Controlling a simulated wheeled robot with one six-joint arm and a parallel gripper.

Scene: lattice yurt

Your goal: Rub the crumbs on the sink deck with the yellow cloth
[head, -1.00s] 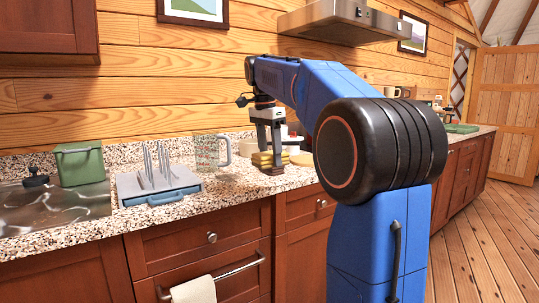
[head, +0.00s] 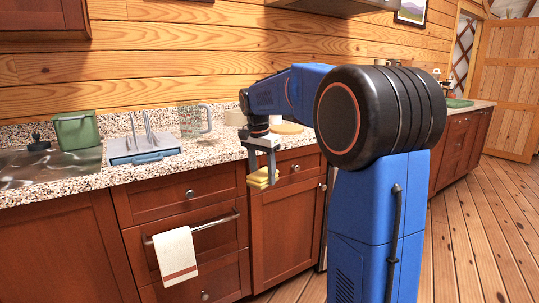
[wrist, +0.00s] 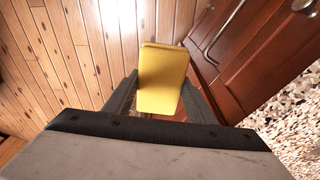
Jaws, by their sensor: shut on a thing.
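My gripper (head: 262,168) is shut on the folded yellow cloth (head: 262,178). It holds the cloth in the air in front of the counter's front edge, before the cabinet doors. In the wrist view the cloth (wrist: 162,78) sits between the two fingers, with floorboards and cabinet fronts behind it. The steel sink (head: 50,168) is at the far left of the head view, partly cut off by the frame. I cannot make out any crumbs on its deck.
A green container (head: 77,130) stands at the sink's back. A grey-blue rack (head: 143,152) and a clear jug (head: 190,121) stand between the sink and my gripper. A white towel (head: 175,255) hangs on a rail below. Floor in front is clear.

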